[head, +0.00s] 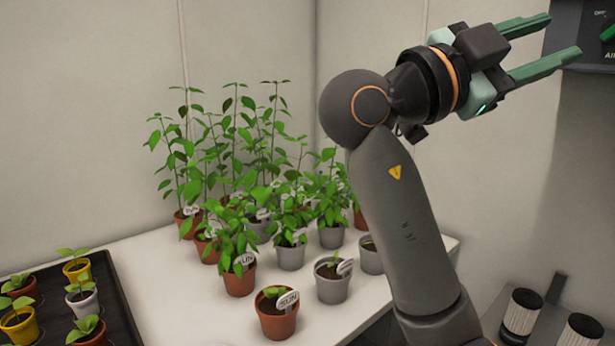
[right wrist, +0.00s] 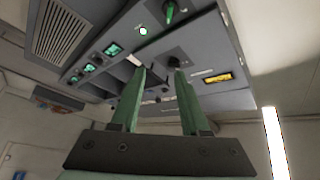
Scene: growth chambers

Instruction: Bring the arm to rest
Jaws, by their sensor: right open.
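My right gripper (head: 562,40) is raised at the upper right of the head view, at the end of my bent right arm. Its two green fingers are spread apart with nothing between them. The open fingers also show in the right wrist view (right wrist: 160,95), pointing toward a grey control panel (right wrist: 215,60) with lit green displays. I cannot tell how far the fingertips are from the panel. My left gripper is not in view.
A white table (head: 165,290) holds several potted plants, among them a terracotta pot (head: 277,322) at the front. A black tray (head: 112,290) with seedlings is at the left. Two dark cylinders with ribbed pale sides (head: 521,315) are at the lower right. Pale walls stand behind.

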